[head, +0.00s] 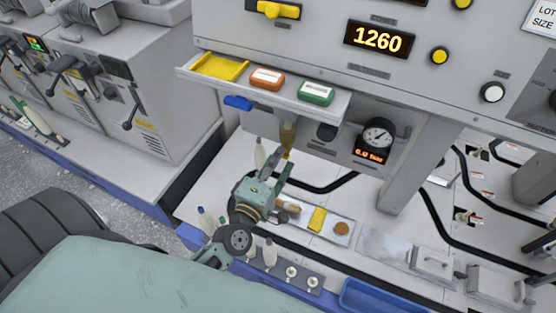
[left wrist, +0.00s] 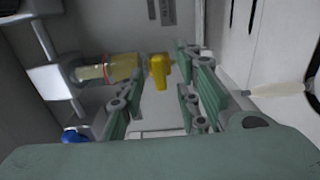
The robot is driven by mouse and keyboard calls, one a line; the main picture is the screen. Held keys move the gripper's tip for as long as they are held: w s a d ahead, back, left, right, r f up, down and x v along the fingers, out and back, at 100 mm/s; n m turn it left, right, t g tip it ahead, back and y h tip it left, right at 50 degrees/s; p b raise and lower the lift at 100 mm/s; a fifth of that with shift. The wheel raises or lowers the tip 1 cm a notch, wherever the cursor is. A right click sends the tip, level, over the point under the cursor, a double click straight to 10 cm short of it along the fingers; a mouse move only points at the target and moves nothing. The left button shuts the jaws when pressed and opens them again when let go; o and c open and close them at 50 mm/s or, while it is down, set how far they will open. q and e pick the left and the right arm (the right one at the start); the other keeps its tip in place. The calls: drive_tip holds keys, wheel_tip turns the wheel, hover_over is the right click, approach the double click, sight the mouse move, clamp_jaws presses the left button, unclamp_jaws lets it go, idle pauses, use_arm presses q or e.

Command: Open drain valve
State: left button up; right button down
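A small yellow valve handle (left wrist: 159,71) sits at the end of an amber bowl (left wrist: 118,68) in the left wrist view. In the head view the amber bowl (head: 288,135) hangs below the machine's shelf, with a bit of yellow handle (head: 287,155) at its lower end. My left gripper (head: 278,171) points up at it from just below. In the left wrist view its two green fingers (left wrist: 160,88) stand apart, and the handle shows in the gap beyond them. I see no contact. My right gripper is not in view.
A shelf with a yellow tray (head: 220,67), an orange block (head: 267,79) and a green block (head: 316,93) overhangs the bowl. A blue knob (head: 238,103) is left of it. A gauge (head: 378,134) and machine leg (head: 420,165) stand to the right. Bench items lie below.

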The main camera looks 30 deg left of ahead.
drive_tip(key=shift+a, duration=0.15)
use_arm(q)
drive_tip(key=c, duration=0.4)
clamp_jaws()
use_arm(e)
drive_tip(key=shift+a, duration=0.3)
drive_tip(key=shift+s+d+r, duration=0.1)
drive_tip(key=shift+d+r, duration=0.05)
use_arm(q)
drive_tip(key=shift+m+p, duration=4.6)
drive_tip(key=shift+m, duration=4.3)
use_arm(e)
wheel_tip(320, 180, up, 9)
use_arm(q)
drive_tip(key=shift+f, duration=0.1)
